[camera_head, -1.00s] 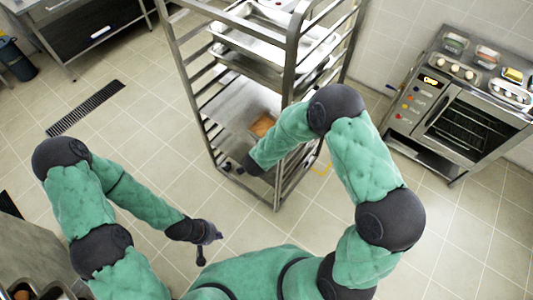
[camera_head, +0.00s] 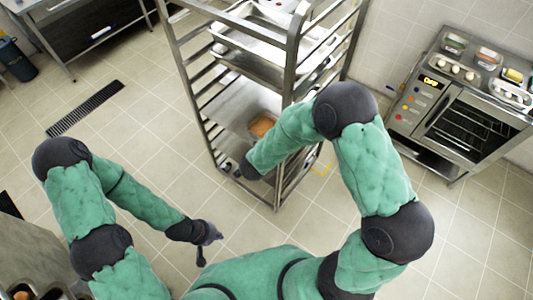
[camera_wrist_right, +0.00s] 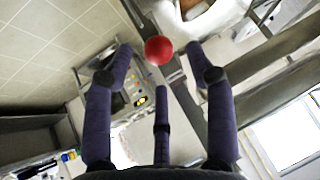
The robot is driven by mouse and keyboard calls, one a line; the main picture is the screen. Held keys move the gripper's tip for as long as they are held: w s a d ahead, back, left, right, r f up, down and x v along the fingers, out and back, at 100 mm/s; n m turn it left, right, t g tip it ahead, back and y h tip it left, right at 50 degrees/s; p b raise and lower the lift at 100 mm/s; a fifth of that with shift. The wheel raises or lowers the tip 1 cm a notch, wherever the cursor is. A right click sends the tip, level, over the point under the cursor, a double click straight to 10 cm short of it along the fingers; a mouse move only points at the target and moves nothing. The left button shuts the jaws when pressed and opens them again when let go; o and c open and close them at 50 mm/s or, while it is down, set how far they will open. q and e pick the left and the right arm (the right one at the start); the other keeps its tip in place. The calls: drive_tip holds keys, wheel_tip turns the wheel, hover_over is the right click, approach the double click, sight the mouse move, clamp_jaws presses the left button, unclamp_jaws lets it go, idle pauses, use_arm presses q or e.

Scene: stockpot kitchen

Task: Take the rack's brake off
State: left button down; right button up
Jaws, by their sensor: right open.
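The wheeled metal rack (camera_head: 287,120) stands upright in the middle of the head view, with trays on its shelves. My right gripper (camera_head: 229,168) is low at the rack's near left side, mostly hidden by my forearm. In the right wrist view my right gripper (camera_wrist_right: 160,75) has its fingers spread. A round red knob (camera_wrist_right: 158,50) lies between and beyond the fingertips, with no clear contact. Whether it is the brake's knob, I cannot tell; the head view does not show it. My left gripper (camera_head: 210,248) is at the lower left, apart from the rack, its fingers spread and empty.
An oven (camera_head: 460,120) with small containers on top stands at the right. A metal table (camera_head: 85,25) and a dark bin (camera_head: 15,60) are at the upper left. A floor drain (camera_head: 86,108) lies left of the rack. The tiled floor between is clear.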

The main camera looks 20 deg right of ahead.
drive_tip(key=v, duration=0.7)
drive_tip(key=shift+s, duration=0.2)
wheel_tip(320, 180, down, 14)
drive_tip(key=n+y+b, duration=0.2)
drive_tip(key=b, duration=0.6)
drive_tip(key=s+f+n+g+y+b, duration=0.1)
drive_tip(key=s+f+b, duration=0.3)
drive_tip(key=f, duration=0.5)
drive_tip(key=s+a+f+n+g+y+b, duration=0.1)
drive_tip(key=s+f+g+y+b, duration=0.1)
drive_tip(key=s+f, duration=0.4)
drive_tip(key=s+f+n+g+y+b, duration=0.2)
drive_tip(key=s+f+b, duration=0.4)
drive_tip(key=f, duration=0.5)
drive_tip(key=shift+a+f+g+y+b, duration=0.3)
drive_tip(key=shift+f+g+b, duration=0.1)
drive_tip(key=shift+g+b, duration=0.25)
